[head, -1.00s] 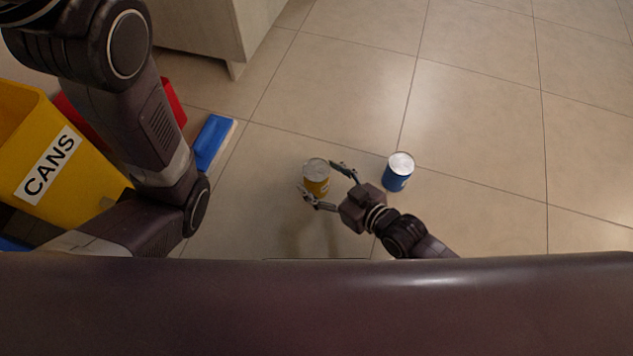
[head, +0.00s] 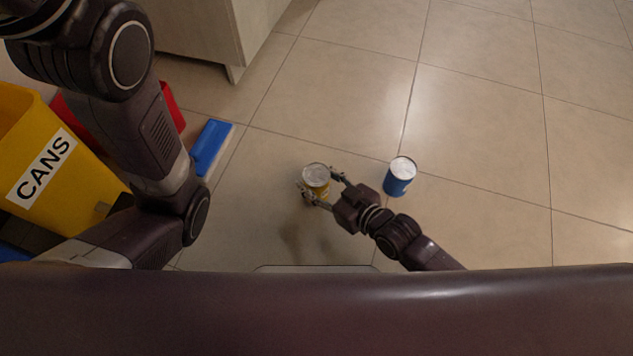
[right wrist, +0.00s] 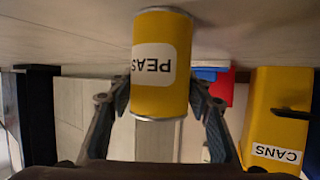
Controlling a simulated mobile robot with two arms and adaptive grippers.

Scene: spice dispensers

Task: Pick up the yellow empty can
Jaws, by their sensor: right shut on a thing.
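The yellow can (head: 317,184) is upright in the head view, with a silvery top. My right gripper (head: 320,182) has one finger on each side of it and is shut on it. In the right wrist view, the yellow can (right wrist: 160,95) shows a white label reading PEAS, upside down, between the two fingers of my right gripper (right wrist: 161,92). I cannot tell whether the can touches the floor. My left arm crosses the left of the head view, but its gripper is not visible.
A blue can (head: 400,178) stands on the floor just right of my right gripper. A yellow bin (head: 85,185) labelled CANS, a red bin (head: 172,105) and a blue item (head: 211,147) are at the left. A cabinet (head: 200,28) stands behind. The tiled floor at right is clear.

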